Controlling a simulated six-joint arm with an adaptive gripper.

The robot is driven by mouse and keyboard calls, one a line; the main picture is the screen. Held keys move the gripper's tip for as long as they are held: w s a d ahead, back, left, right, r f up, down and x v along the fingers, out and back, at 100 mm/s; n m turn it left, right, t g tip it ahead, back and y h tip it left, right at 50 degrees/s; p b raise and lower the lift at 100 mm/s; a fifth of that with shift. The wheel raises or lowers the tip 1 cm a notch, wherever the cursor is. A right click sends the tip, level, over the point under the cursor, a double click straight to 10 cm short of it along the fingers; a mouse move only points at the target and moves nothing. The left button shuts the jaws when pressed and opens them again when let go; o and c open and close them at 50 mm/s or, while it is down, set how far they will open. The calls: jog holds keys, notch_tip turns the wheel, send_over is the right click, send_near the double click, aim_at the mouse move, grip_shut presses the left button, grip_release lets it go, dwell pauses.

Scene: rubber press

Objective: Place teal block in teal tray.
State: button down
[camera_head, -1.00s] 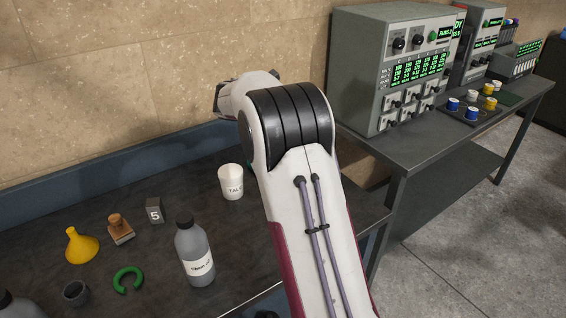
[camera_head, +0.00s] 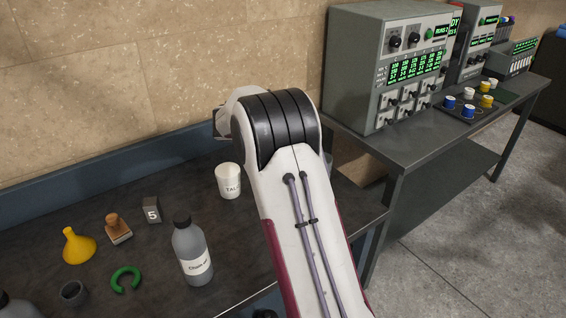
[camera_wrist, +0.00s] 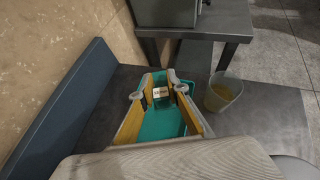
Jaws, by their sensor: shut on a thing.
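In the wrist view, my gripper (camera_wrist: 160,84) has yellow-lined fingers closed on the teal block (camera_wrist: 157,78), at the far end of the fingers. A pale label with dark print shows at the block, facing the camera. The teal tray (camera_wrist: 168,124) shows below and between the fingers, with part of its rim to the right of them. The gap between block and tray floor is hard to judge. In the head view, my arm hides the gripper, block and tray.
A translucent cup (camera_wrist: 223,92) stands right of the tray. In the head view, a white talc cup (camera_head: 229,181), grey bottle (camera_head: 191,250), yellow funnel (camera_head: 78,247), stamp (camera_head: 118,229), green ring (camera_head: 125,279) and number block (camera_head: 151,210) stand left of my arm. A wall borders the back.

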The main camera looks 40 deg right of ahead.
notch_tip(320, 180, down, 9)
jog(key=shift+r, duration=0.15)
dwell(0.4)
jog(key=shift+f, duration=1.9)
jog(key=shift+f, duration=0.15)
jog(key=c, duration=2)
grip_release()
jog(key=shift+o, duration=0.2)
jog(key=shift+a+r, duration=0.25)
jog(key=shift+r, duration=0.05)
jog(key=v, duration=1.1)
jog(key=shift+s+a, duration=0.15)
